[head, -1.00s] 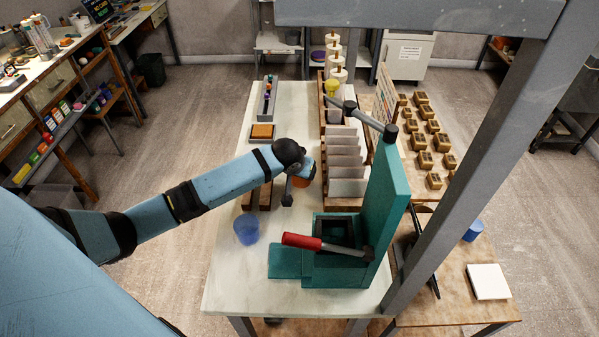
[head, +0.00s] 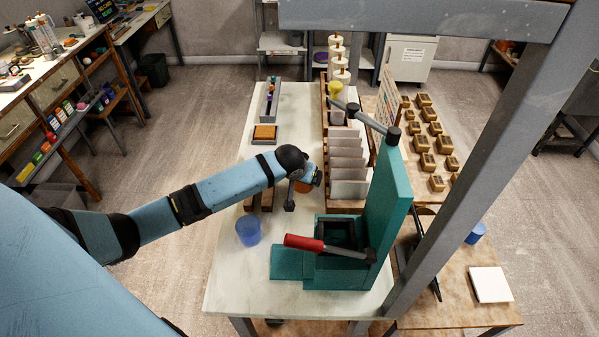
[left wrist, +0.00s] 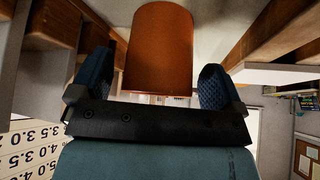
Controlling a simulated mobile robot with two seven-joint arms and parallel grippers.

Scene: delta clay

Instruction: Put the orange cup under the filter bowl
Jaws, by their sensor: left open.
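The orange cup (head: 302,187) stands among the wooden pieces on the white table, partly hidden by my left gripper (head: 311,176). In the left wrist view the orange cup (left wrist: 160,48) is large and lies between the two blue finger pads of my left gripper (left wrist: 156,84). The gripper is open, with a narrow gap visible on each side of the cup. I cannot make out a filter bowl for certain in either view. My right gripper is not in view.
A teal press (head: 385,205) with a red-handled lever (head: 303,243) stands on the near right of the table. A blue translucent cup (head: 248,232) is left of it. A rack of grey plates (head: 348,165) stands close right of my gripper. The front left tabletop is clear.

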